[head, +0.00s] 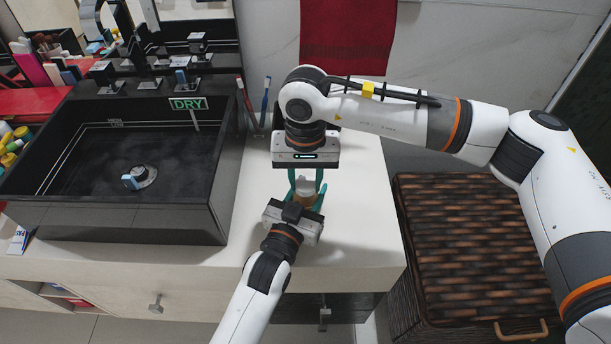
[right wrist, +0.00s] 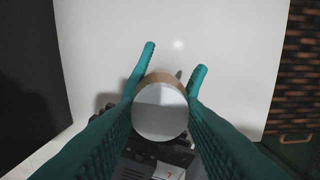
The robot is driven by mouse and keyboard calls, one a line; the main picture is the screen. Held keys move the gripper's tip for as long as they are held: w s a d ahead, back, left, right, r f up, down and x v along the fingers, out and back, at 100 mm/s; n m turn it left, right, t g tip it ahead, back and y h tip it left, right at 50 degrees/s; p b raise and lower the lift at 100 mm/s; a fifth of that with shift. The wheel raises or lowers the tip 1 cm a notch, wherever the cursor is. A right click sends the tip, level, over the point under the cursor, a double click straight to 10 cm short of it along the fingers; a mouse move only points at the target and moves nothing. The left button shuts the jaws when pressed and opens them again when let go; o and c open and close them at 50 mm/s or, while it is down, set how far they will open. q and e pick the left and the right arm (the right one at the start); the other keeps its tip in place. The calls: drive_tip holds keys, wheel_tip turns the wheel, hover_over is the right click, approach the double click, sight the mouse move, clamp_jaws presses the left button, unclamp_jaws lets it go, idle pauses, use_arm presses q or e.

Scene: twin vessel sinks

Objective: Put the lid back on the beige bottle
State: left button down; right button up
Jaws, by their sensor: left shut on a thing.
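The beige bottle (head: 303,199) is upright above the front part of the white counter, mostly hidden by my left gripper. My left gripper (head: 308,201) comes from the front and is shut on the bottle. The white lid (head: 306,186) is at the bottle's top; in the right wrist view the lid's round white face (right wrist: 160,114) covers most of the beige bottle (right wrist: 157,78) behind it. I cannot tell whether the lid is fully seated. My right gripper (head: 306,178) points down from above, its teal fingers on either side of the lid. Whether they press on it is unclear.
A black sink (head: 120,165) stands left on the white counter (head: 350,225), with a green DRY sign (head: 188,103). Toothbrushes (head: 265,95) stand behind my right gripper. A dark wicker basket (head: 460,240) is right of the counter. The counter's right part is clear.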

drive_tip(key=m, duration=2.1)
drive_tip(key=shift+m, duration=0.4)
drive_tip(key=m, duration=0.9)
drive_tip(key=shift+f, duration=0.1)
drive_tip(key=m, duration=0.3)
drive_tip(key=shift+m, duration=0.3)
drive_tip(key=o, duration=1.2)
drive_tip(key=shift+c, duration=0.2)
